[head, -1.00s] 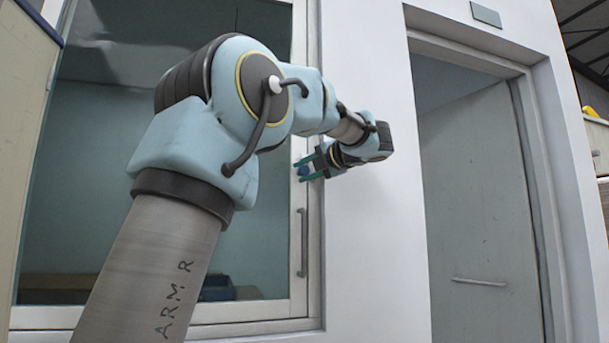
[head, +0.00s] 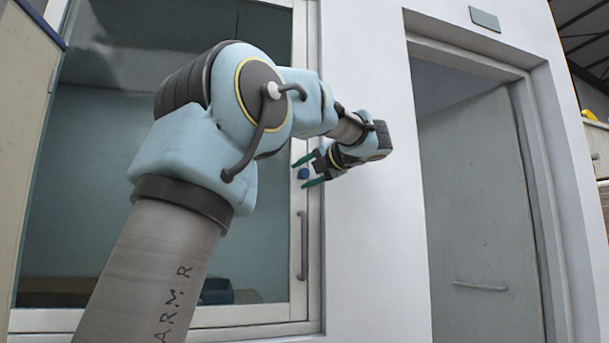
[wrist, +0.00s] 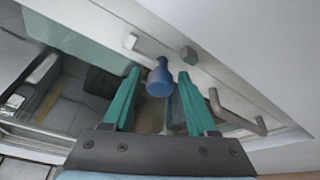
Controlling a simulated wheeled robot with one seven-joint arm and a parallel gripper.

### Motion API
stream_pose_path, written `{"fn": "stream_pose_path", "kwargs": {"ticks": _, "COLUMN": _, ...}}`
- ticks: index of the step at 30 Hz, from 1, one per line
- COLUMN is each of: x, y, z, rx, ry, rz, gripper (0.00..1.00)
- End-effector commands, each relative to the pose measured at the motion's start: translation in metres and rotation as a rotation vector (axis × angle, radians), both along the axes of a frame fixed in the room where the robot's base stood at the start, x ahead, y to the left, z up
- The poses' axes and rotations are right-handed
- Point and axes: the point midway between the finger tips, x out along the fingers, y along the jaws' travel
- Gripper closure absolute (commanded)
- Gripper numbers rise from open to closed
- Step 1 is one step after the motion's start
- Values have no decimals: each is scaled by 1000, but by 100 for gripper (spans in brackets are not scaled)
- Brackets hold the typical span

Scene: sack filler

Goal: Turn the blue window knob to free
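The blue window knob (head: 303,173) sits on the right frame of the window. It also shows in the wrist view (wrist: 159,80) as a rounded blue piece. My gripper (head: 304,175) is at the knob, with its two teal fingers on either side of it. In the wrist view, my gripper (wrist: 160,72) is open, with a gap between the knob and each finger. The window (head: 265,220) looks closed against its frame. I cannot tell from the knob which way it is set.
A grey pull handle (head: 302,245) is on the window frame below the knob. A small grey block (wrist: 188,53) is beside the knob. A white wall (head: 370,240) and a grey door (head: 480,220) stand to the right. A blue object (head: 216,290) shows behind the glass.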

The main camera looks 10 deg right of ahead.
Motion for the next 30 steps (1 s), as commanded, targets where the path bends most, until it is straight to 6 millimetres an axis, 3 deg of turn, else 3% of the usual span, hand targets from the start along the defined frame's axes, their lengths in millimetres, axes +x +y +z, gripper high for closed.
{"fn": "stream_pose_path", "kwargs": {"ticks": 13, "x": -9, "y": -5, "z": 1, "rx": 1, "ry": 0, "rz": -2, "gripper": 34}}
{"fn": "stream_pose_path", "kwargs": {"ticks": 24, "x": -71, "y": -36, "z": 9, "rx": -1, "ry": 0, "rz": -3, "gripper": 34}}
{"fn": "stream_pose_path", "kwargs": {"ticks": 30, "x": -92, "y": -46, "z": 12, "rx": 0, "ry": -1, "rz": -2, "gripper": 34}}
